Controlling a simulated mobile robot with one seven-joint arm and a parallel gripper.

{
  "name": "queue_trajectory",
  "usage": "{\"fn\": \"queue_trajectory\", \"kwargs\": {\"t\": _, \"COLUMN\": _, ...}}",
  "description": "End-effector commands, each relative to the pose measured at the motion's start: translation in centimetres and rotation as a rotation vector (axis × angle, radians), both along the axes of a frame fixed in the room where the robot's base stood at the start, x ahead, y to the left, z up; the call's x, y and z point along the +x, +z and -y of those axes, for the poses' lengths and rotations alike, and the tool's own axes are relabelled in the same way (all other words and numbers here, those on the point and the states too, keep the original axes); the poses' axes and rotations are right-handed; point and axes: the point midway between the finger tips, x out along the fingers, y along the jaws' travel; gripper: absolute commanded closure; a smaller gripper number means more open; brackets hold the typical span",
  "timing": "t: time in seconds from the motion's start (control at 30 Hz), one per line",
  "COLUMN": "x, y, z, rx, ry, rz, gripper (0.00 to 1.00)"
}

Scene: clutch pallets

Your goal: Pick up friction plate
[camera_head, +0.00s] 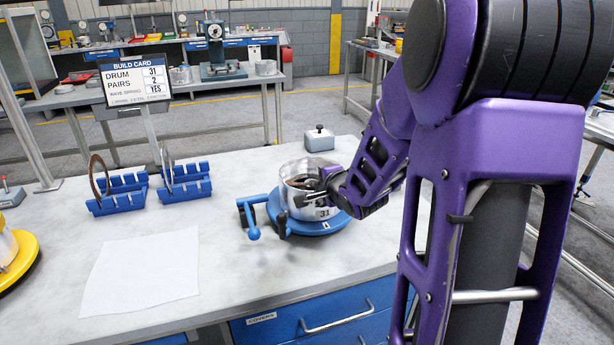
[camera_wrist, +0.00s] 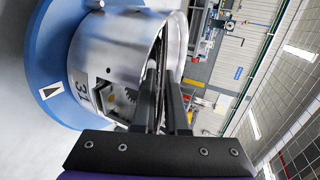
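A brown friction plate (camera_head: 98,176) stands upright in the left blue rack (camera_head: 122,203). A greyer plate (camera_head: 164,165) stands in the right blue rack (camera_head: 185,192). A silver drum (camera_head: 296,205) marked 31 sits on a blue round base (camera_head: 322,226), with something dark inside its mouth. My gripper (camera_head: 318,192) is at the drum's mouth, far right of both racks.
A build card (camera_head: 140,80) reads drum 31, pairs 2, wave spring yes. A white sheet (camera_head: 143,272) lies on the front of the bench. A blue-handled lever (camera_head: 251,220) stands left of the drum, and a small grey box (camera_head: 319,139) behind it.

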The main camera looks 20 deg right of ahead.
Motion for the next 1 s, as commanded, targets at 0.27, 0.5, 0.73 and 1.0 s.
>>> {"fn": "queue_trajectory", "kwargs": {"t": 0.27, "x": -0.18, "y": -0.15, "z": 0.18, "rx": 0.0, "ry": -0.001, "rz": 0.0, "gripper": 0.89}}
{"fn": "queue_trajectory", "kwargs": {"t": 0.5, "x": -0.16, "y": -0.14, "z": 0.17, "rx": 0.001, "ry": 0.0, "rz": 0.0, "gripper": 1.0}}
{"fn": "queue_trajectory", "kwargs": {"t": 0.73, "x": -0.15, "y": -0.16, "z": 0.15, "rx": 0.001, "ry": 0.0, "rz": 0.0, "gripper": 1.0}}
{"fn": "queue_trajectory", "kwargs": {"t": 1.0, "x": -0.15, "y": -0.16, "z": 0.14, "rx": 0.001, "ry": 0.0, "rz": 0.0, "gripper": 1.0}}
